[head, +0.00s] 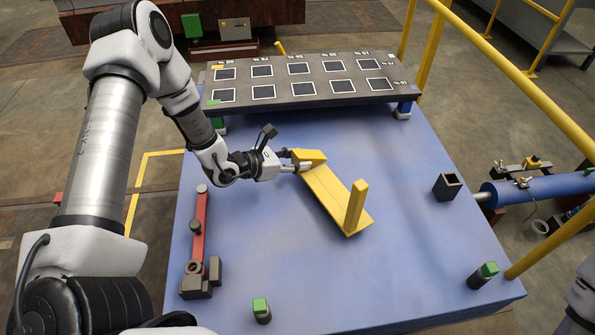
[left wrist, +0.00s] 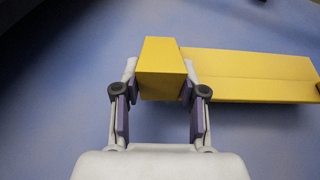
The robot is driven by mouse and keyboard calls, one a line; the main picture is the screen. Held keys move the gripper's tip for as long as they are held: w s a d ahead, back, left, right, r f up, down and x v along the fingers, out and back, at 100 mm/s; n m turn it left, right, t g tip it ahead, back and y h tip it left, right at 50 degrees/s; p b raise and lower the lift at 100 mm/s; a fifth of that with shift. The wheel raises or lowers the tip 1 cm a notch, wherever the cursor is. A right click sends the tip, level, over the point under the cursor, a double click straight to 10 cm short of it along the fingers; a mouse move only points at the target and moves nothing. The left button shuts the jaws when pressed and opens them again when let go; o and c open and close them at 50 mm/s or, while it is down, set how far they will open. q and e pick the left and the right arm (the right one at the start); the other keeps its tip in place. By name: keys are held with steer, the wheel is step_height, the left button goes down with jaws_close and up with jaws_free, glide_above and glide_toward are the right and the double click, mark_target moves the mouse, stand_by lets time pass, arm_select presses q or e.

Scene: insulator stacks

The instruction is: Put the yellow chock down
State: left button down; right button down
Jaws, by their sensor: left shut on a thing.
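The yellow chock (head: 332,192) is a long flat piece with a block at one end and an upright post at the other. It lies at or just above the blue table top; I cannot tell whether it touches. My left gripper (head: 303,162) is shut on the block end, with the long part reaching down and right in the head view. In the left wrist view, the fingers (left wrist: 161,92) close on both sides of the chock's block (left wrist: 162,68), and the flat part (left wrist: 245,75) extends right. My right gripper is not in view; only part of my right arm shows at the lower right edge.
The blue table (head: 400,270) has free room right and front of the chock. A dark rack with white-framed squares (head: 297,88) stands at the back. A red bar tool (head: 200,235) lies at left. A dark square tube (head: 446,186) and green-topped pegs (head: 262,310) stand nearby. Yellow rails (head: 510,70) run right.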

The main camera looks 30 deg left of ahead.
arm_select(q)
step_height(320, 180, down, 4)
steer(key=shift+w+r+b, duration=0.1)
steer(key=shift+r+b, duration=0.15)
steer(key=shift+b, duration=0.35)
steer(key=c, duration=0.7)
jaws_free()
steer(key=shift+o, duration=0.2)
